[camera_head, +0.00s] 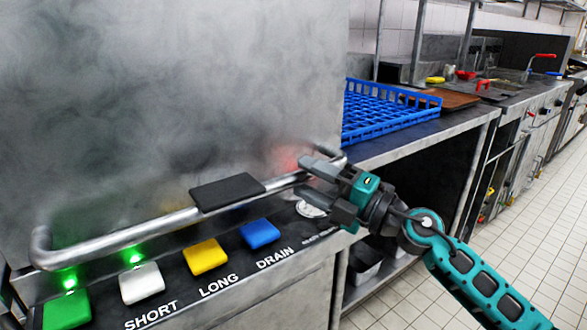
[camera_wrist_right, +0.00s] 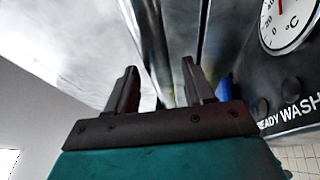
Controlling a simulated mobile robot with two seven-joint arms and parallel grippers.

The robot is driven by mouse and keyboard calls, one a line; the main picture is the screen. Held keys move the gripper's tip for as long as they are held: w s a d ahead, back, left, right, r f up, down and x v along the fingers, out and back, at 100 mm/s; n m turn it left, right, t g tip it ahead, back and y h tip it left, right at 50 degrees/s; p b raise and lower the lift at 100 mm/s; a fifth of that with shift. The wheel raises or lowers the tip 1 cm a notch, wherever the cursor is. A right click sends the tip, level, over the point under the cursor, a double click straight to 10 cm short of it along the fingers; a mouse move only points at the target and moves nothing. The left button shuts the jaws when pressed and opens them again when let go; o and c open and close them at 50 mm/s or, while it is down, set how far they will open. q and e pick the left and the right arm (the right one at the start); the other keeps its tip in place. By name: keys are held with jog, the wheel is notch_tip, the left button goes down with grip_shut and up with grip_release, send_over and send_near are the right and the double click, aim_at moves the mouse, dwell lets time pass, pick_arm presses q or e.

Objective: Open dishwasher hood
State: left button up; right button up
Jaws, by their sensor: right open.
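My left gripper is not in view.
Below the handle are green (camera_head: 67,309), white (camera_head: 142,283), yellow (camera_head: 206,257) and blue (camera_head: 259,233) buttons. A temperature dial (camera_wrist_right: 290,22) sits close to the right gripper. A blue rack (camera_head: 385,112) lies on the counter to the right. Tiled floor (camera_head: 525,215) is clear.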

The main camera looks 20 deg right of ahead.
jog(key=shift+x, duration=1.9)
jog(key=shift+c, duration=0.2)
grip_shut()
